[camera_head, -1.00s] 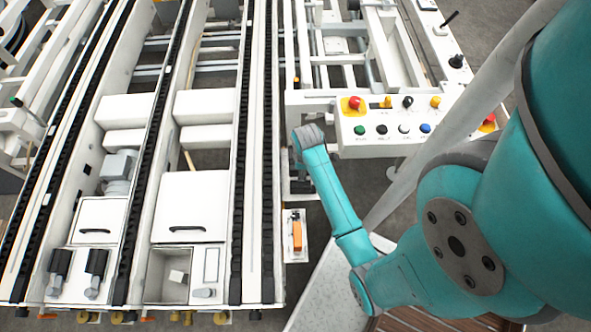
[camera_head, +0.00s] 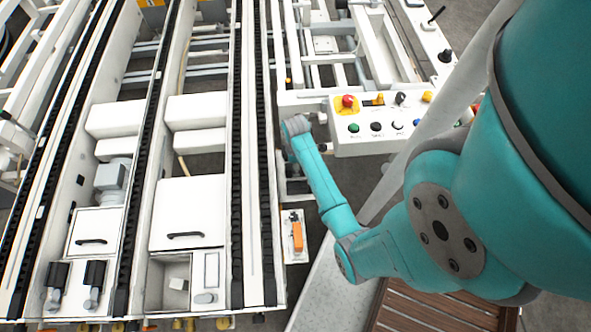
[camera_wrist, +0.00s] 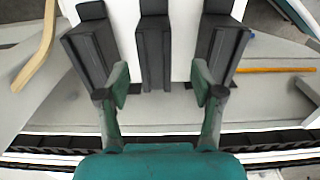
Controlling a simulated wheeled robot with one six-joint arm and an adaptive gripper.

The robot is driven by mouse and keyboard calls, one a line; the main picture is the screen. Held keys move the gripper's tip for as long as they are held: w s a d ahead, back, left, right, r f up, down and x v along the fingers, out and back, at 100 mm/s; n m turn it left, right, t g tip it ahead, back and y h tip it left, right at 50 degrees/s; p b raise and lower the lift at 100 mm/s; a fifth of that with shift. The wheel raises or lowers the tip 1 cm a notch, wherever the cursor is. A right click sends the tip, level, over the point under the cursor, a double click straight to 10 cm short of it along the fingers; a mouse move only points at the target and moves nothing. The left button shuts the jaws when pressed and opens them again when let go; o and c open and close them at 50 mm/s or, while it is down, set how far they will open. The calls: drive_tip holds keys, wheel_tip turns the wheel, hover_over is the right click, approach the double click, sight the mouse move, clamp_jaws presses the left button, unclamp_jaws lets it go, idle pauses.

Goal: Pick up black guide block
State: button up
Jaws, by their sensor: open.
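Three black blocks stand in a row against a white surface in the wrist view: a left one (camera_wrist: 88,50), a middle one (camera_wrist: 154,52) and a right one (camera_wrist: 218,50). I cannot tell which of them is the guide block. My gripper (camera_wrist: 159,82) is open and empty. Its two fingers are spread on either side of the middle block, with the fingertips overlapping the lower parts of the outer blocks in the picture. Contact cannot be made out. In the head view my arm reaches toward the conveyor, and my gripper is not visible there.
A control panel (camera_head: 378,127) with coloured buttons stands right of the conveyor rails (camera_head: 244,200). An orange part (camera_head: 296,236) sits beside the rails. A slatted wooden surface (camera_head: 440,308) lies at lower right. The wrist view shows a wooden strip (camera_wrist: 36,55) and an orange rod (camera_wrist: 275,70).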

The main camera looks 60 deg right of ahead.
drive_tip(key=shift+w+d+f, duration=0.1)
drive_tip(key=shift+f, duration=1.15)
drive_tip(key=shift+d+f, duration=0.1)
drive_tip(key=shift+f, duration=1.15)
clamp_jaws()
wheel_tip(320, 180, up, 18)
